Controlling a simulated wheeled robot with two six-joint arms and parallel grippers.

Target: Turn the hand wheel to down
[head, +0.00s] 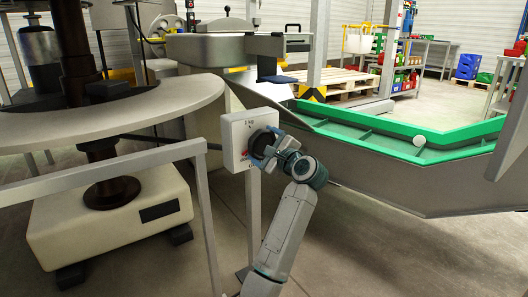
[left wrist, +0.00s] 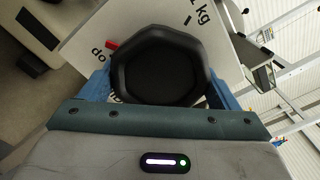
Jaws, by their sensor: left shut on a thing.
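The hand wheel is a black, rounded many-sided knob (head: 262,143) on the front of a white box (head: 235,129) on a post. It fills the middle of the left wrist view (left wrist: 160,65). The white plate (left wrist: 86,32) behind it reads "1 kg" at upper right and "do" at left, the rest hidden by the wheel. A small red mark (left wrist: 112,43) shows just beside "do". My left gripper (head: 268,150) is shut on the hand wheel, with a blue finger on each side of its rim. My right gripper is in neither view.
A grey rail (head: 204,215) and a round table (head: 110,110) stand left of the box. Bare floor (head: 380,255) lies in front.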

